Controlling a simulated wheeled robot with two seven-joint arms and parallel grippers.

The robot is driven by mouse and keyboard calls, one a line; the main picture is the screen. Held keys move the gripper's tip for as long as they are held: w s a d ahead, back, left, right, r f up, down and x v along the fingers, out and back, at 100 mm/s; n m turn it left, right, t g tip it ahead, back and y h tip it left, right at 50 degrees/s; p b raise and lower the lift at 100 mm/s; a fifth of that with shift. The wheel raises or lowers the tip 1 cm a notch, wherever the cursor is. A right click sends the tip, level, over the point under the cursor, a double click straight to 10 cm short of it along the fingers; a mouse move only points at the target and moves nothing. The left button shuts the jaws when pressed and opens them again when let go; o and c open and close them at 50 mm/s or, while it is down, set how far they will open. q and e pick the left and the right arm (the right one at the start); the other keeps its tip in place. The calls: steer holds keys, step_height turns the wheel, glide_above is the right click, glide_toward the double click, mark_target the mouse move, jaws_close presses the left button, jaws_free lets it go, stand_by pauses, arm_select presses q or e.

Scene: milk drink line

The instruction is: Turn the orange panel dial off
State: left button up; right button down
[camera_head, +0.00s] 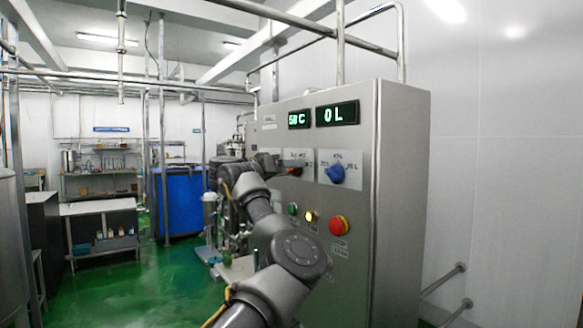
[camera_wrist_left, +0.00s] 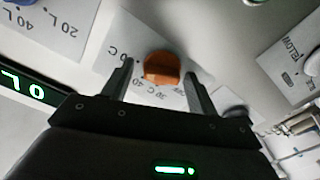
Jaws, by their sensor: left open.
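The orange dial (camera_wrist_left: 162,68) sits on a white label plate with temperature marks on the grey panel. The wrist view shows it upside down, and I cannot tell exactly which mark it points to. My left gripper (camera_wrist_left: 157,76) is open, with one finger on each side of the dial and visible gaps between them. In the head view my left gripper (camera_head: 284,165) is at the panel front, left of the blue dial (camera_head: 335,173), and hides most of the orange dial. My right gripper is not in view.
The panel cabinet (camera_head: 398,180) shows green displays reading about 50 C (camera_head: 299,119) and 0 L (camera_head: 337,113). A blue tank (camera_head: 184,203) stands behind.

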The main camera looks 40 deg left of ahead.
arm_select(q)
steer(key=shift+s+a, duration=0.2)
steer(key=c, duration=0.9)
steer(key=shift+c, duration=0.5)
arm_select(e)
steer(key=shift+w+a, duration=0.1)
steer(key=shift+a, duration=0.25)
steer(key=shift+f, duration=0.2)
